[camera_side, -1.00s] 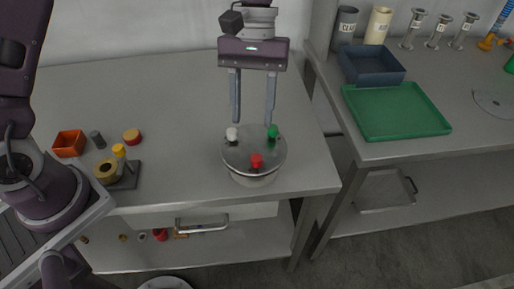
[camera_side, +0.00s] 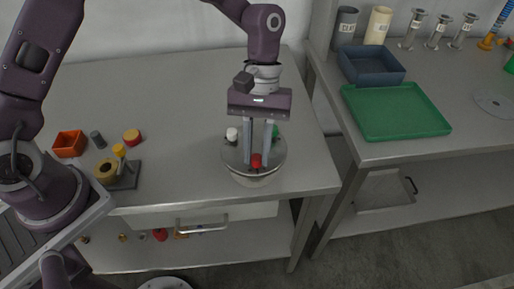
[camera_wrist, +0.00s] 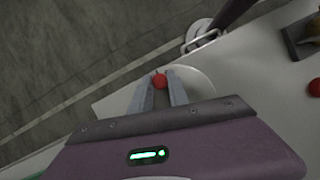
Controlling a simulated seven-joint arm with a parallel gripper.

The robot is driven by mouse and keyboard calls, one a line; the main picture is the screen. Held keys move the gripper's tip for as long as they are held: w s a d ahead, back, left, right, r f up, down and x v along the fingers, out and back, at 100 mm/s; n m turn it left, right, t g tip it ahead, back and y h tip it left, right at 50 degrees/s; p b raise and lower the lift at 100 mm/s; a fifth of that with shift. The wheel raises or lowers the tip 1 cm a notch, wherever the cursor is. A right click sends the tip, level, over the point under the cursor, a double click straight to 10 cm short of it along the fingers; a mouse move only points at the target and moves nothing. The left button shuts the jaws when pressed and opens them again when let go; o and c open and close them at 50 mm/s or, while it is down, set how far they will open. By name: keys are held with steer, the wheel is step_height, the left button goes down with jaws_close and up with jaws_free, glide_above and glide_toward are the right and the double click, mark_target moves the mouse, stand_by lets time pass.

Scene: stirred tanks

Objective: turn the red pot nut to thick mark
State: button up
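The round grey pot (camera_side: 253,176) with a flat lid stands near the front right of the table. Its lid carries a white nut (camera_side: 232,134), a green nut (camera_side: 276,132) partly behind a finger, and the red pot nut (camera_side: 256,160) at the front. My gripper (camera_side: 257,161) points down over the lid, with its fingers drawn close on either side of the red nut. In the wrist view the red nut (camera_wrist: 159,81) fills the gap between the fingertips, so my gripper appears shut on it. The thick mark cannot be made out.
An orange box (camera_side: 69,144), a dark stand (camera_side: 126,176) with a brass ring, and small coloured parts are at left. A green tray (camera_side: 396,110) and a blue bin (camera_side: 371,65) sit on the right bench. The table behind the pot is clear.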

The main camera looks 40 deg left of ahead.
jaws_close()
steer(key=m+y, duration=0.1)
steer(key=m, duration=0.2)
steer(key=m+y, duration=0.1)
steer(key=m, duration=0.2)
steer(key=shift+d, duration=0.15)
steer(key=m+y, duration=0.2)
steer(key=m, duration=0.3)
steer(key=shift+d+m, duration=0.15)
steer(key=shift+m, duration=0.15)
stand_by(0.4)
steer(key=o, duration=0.8)
jaws_free()
